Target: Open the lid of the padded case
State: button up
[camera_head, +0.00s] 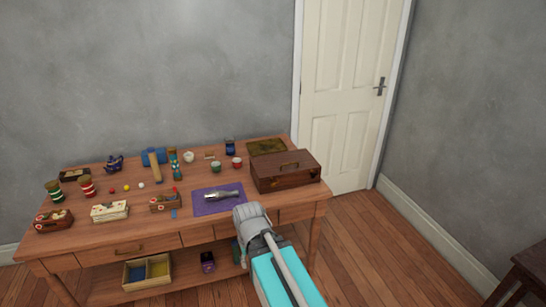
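The wooden table (150,229) holds several small cups, jars and boxes on its left and middle. A dark green flat piece (266,147) lies behind the case. An open box (147,272) is on the lower shelf.

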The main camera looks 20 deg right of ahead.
aim_at(271, 166)
jog(key=z, duration=0.2)
jog(key=i, duration=0.9)
jog(key=z, duration=0.55)
